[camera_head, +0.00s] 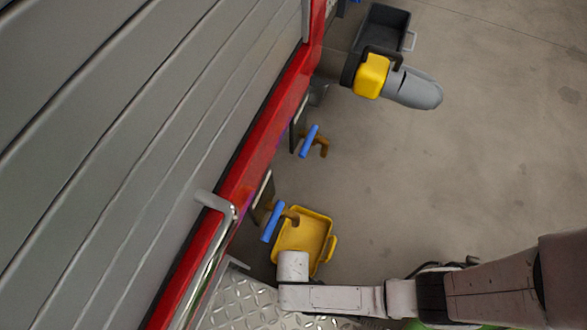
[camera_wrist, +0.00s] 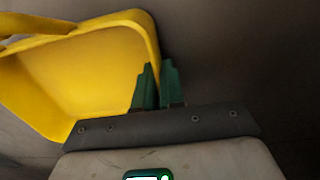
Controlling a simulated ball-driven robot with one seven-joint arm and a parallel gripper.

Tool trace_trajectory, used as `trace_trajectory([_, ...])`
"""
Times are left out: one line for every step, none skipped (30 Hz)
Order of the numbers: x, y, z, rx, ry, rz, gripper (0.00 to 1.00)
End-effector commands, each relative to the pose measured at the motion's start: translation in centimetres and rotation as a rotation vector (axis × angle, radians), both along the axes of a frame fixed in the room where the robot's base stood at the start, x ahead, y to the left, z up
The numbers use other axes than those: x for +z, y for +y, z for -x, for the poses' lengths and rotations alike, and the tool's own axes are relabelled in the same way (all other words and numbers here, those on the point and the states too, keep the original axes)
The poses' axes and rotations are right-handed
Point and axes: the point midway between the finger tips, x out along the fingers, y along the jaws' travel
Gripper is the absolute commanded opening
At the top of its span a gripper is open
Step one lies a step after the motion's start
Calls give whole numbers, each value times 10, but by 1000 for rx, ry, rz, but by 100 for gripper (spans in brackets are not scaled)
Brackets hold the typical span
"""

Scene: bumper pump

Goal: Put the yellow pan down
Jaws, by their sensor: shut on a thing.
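The yellow pan (camera_head: 303,238) is a shallow tray with a handle on its right side, seen beside the red-edged vehicle in the head view. In the wrist view the pan (camera_wrist: 85,70) fills the left side, tilted in the picture. My gripper (camera_wrist: 158,80) has green fingers, shut on the pan's rim. In the head view the fingers are hidden behind my white wrist. I cannot tell whether the pan's underside touches the floor.
Two blue-handled valves (camera_head: 309,141) (camera_head: 272,222) stick out from the vehicle's side, the nearer one over the pan's edge. A dark grey bin (camera_head: 382,30) and a yellow-and-grey fitting (camera_head: 372,76) are farther up. A metal tread step (camera_head: 240,300) lies lower left. Floor to the right is clear.

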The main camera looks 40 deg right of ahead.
Motion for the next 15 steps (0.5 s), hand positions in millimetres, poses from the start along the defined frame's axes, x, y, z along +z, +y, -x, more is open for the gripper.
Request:
trace_trajectory([2, 0, -1, 0, -1, 0, 0])
trace_trajectory([2, 0, -1, 0, -1, 0, 0])
trace_trajectory([2, 0, -1, 0, -1, 0, 0])
trace_trajectory([2, 0, -1, 0, -1, 0, 0])
trace_trajectory([2, 0, -1, 0, -1, 0, 0])
trace_trajectory([1, 0, -1, 1, -1, 0, 0])
trace_trajectory([0, 0, -1, 0, -1, 0, 0])
trace_trajectory([-2, 0, -1, 0, -1, 0, 0])
trace_trajectory([0, 0, 0, 0, 0, 0, 13])
trace_trajectory([0, 0, 0, 1, 0, 0, 15])
trace_trajectory([0, 0, 0, 1, -1, 0, 18])
trace_trajectory([0, 0, 0, 1, -1, 0, 22])
trace_trajectory([0, 0, 0, 1, 0, 0, 25])
trace_trajectory([0, 0, 0, 1, -1, 0, 28])
trace_trajectory([0, 0, 0, 1, -1, 0, 32])
